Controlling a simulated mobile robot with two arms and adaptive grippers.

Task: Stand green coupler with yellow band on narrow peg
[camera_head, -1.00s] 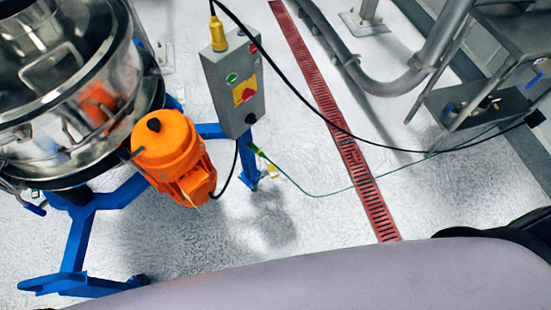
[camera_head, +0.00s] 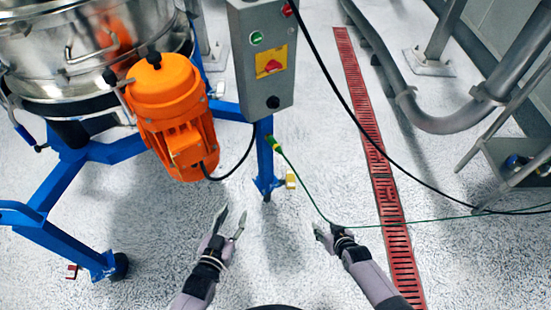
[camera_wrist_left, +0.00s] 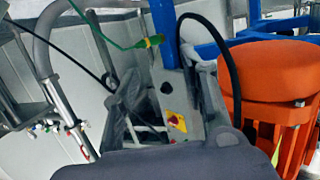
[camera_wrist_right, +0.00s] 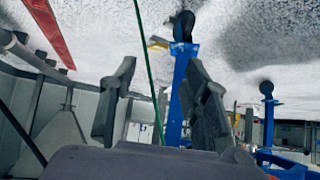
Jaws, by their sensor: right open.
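A green connector with yellow on it (camera_head: 273,143) sits on the thin green cable, against a blue leg below the control box. It also shows in the left wrist view (camera_wrist_left: 148,42). I cannot tell whether it is the coupler. I cannot make out a narrow peg. My left gripper (camera_head: 232,216) is open and empty above the floor, in front of the orange motor; its fingers also show in the left wrist view (camera_wrist_left: 163,78). My right gripper (camera_head: 327,233) is open to its right, apart from the connector. Its fingers appear in the right wrist view (camera_wrist_right: 160,70).
The orange motor (camera_head: 172,115), control box (camera_head: 262,60) and blue frame (camera_head: 60,195) stand ahead and left. A black cable (camera_head: 335,90) and the green cable (camera_head: 305,187) hang across. A red floor grate (camera_head: 385,190) and steel pipe (camera_head: 440,122) lie right. Floor between is clear.

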